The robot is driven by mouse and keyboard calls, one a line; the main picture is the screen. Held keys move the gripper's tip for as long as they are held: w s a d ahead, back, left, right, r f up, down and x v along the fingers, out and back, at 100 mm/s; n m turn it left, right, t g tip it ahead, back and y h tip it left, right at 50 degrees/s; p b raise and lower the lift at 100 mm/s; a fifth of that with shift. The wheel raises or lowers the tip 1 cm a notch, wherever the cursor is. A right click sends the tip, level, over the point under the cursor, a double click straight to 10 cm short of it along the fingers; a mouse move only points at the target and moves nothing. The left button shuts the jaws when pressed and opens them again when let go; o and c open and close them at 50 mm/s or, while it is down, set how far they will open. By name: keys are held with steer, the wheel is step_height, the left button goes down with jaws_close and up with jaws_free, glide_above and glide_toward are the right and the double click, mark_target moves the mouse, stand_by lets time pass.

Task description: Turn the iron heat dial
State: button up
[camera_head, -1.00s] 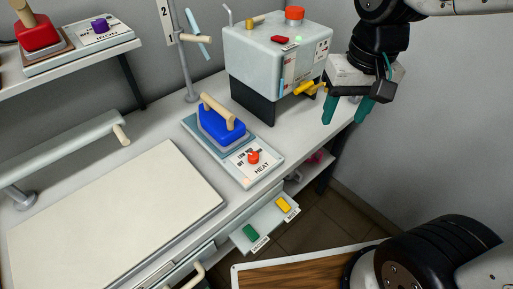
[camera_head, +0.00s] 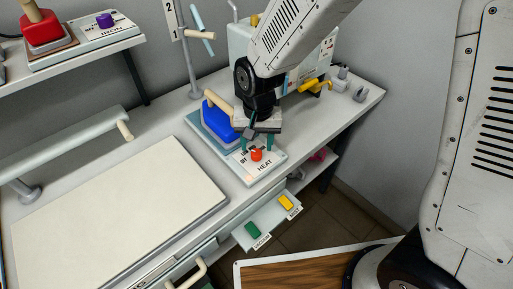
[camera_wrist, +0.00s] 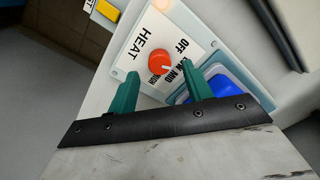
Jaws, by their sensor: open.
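The heat dial (camera_head: 257,155) is a red knob on a white plate marked HEAT, in front of the blue iron (camera_head: 220,122) on its base. The dial also shows in the wrist view (camera_wrist: 160,63), with a pale pointer mark toward the OFF, LOW, MID lettering. My gripper (camera_head: 258,143) is above the plate, with its green fingers pointing down close to the dial. In the wrist view the gripper (camera_wrist: 160,85) has its fingers apart and nothing between them; the dial shows just beyond the fingertips. Whether a finger touches it cannot be told.
A white pressing board (camera_head: 115,215) fills the left of the table. A grey machine (camera_head: 240,45) with a yellow lever (camera_head: 308,86) stands behind my arm. Yellow (camera_head: 286,202) and green (camera_head: 253,230) pedals or switches sit below the front edge. A red iron (camera_head: 38,28) is on the shelf.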

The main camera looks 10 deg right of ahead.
mark_target(256, 153)
steer(key=shift+f, duration=1.45)
steer(key=c, duration=1)
steer(key=shift+o, duration=0.2)
steer(key=n, duration=0.4)
steer(key=shift+n, duration=2.6)
